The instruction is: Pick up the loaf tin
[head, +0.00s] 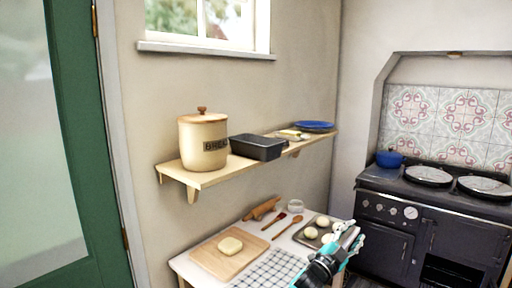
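The loaf tin (257,147) is a dark, rectangular tin on the wooden wall shelf (216,176), just right of the cream bread crock. My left gripper (352,236) is low in the head view, over the right end of the table by the baking tray. It is well below and to the right of the loaf tin, apart from it. Its fingers look spread, with nothing seen between them. My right gripper is not in view.
The bread crock (203,143) stands close to the tin's left. A blue plate (314,126) lies farther right on the shelf. Below, the table holds a cutting board (209,261), a checked cloth (268,270), a rolling pin (262,208) and a baking tray (300,238). A black stove (430,225) stands right.

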